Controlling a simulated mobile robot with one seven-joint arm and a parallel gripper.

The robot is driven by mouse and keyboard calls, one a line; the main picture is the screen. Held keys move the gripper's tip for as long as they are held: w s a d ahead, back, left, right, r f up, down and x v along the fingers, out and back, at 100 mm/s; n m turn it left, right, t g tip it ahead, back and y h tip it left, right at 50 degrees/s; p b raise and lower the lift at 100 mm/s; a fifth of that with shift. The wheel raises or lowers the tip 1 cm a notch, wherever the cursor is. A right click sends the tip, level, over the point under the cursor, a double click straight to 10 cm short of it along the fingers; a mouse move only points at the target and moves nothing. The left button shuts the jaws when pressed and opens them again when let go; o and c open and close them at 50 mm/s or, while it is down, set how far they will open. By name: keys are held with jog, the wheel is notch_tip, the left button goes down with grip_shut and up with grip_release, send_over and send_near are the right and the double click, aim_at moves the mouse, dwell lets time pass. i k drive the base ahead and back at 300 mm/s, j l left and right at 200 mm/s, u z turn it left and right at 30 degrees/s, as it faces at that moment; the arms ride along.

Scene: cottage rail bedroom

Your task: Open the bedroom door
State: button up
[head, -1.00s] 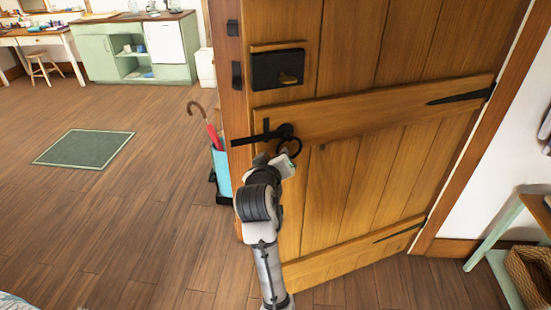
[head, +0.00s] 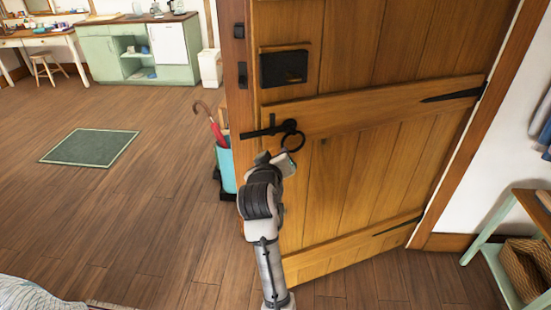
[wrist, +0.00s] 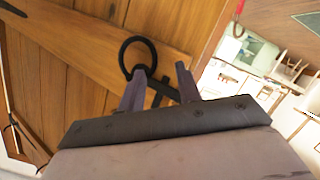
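The wooden plank door (head: 345,190) stands at the centre right of the head view and looks closed, its black latch bar (head: 258,132) reaching to the left post. A black ring handle (head: 292,141) hangs beside the bar. My gripper (head: 285,160) is just below the ring in the head view, where its fingers are hard to make out. In the wrist view, the two fingers of my gripper (wrist: 160,70) are spread apart with nothing held. The ring (wrist: 138,57) shows beyond the left fingertip, and the latch bar (wrist: 161,92) shows between the fingers. Contact cannot be told.
A black lock box (head: 283,67) sits above the latch. A blue umbrella stand (head: 225,168) with a red umbrella is left of the door post. A green-legged table (head: 488,238) with a basket (head: 527,268) stands at the right. The floor around the green rug (head: 90,148) is clear.

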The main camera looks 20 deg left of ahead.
aim_at(386, 88)
jog(key=k, duration=0.35)
jog(key=i+j+u, duration=0.1)
jog(key=u, duration=0.4)
jog(key=i+u, duration=0.55)
jog(key=u, duration=0.4)
jog(key=l, duration=0.05)
